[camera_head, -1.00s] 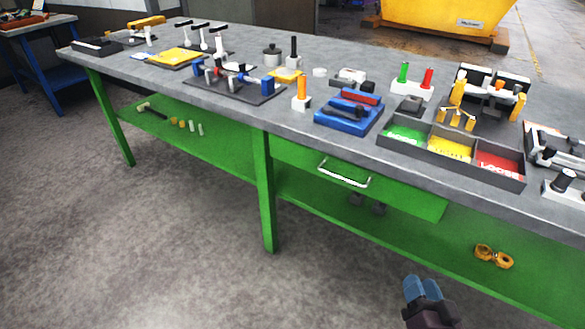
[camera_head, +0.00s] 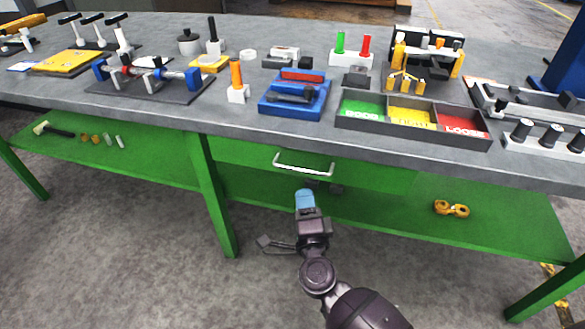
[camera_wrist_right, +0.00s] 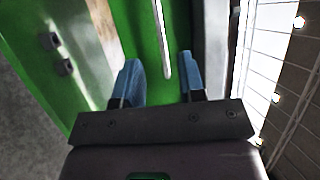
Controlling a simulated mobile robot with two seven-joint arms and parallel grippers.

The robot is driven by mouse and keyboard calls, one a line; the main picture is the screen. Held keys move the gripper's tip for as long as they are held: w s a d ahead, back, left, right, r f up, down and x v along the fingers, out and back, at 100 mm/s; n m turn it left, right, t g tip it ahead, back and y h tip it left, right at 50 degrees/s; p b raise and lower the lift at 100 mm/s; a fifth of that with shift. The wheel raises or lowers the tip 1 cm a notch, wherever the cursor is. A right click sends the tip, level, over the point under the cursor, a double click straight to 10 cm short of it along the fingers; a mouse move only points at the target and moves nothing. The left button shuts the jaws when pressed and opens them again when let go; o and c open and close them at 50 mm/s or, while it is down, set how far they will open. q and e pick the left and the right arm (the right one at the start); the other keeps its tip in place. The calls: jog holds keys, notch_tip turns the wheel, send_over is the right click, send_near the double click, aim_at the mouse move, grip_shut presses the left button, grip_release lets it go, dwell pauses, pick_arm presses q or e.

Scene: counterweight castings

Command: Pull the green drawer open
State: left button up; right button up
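The green drawer (camera_head: 375,178) sits under the grey bench top, its front looking flush with the bench, so it appears shut. Its pale bar handle (camera_head: 303,169) runs across the drawer front. My right gripper (camera_head: 305,197) is just below and in front of the handle, blue fingertips pointing at it. In the right wrist view my right gripper (camera_wrist_right: 161,75) is open and empty, with its two blue fingers apart. The handle (camera_wrist_right: 161,40) lies ahead, lined up with the gap between them; I cannot tell whether it touches. My left gripper is not in view.
Above the drawer, a three-part sorting tray (camera_head: 410,131) and a blue tool holder (camera_head: 293,97) stand on the bench top (camera_head: 215,120). A green lower shelf (camera_head: 390,214) holds a yellow part (camera_head: 451,208). A green bench leg (camera_head: 212,195) stands left of my arm.

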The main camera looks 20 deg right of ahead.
aim_at(298, 168)
jog(key=x, duration=0.9)
jog(key=shift+w+b, duration=0.2)
jog(key=shift+b, duration=0.15)
grip_shut()
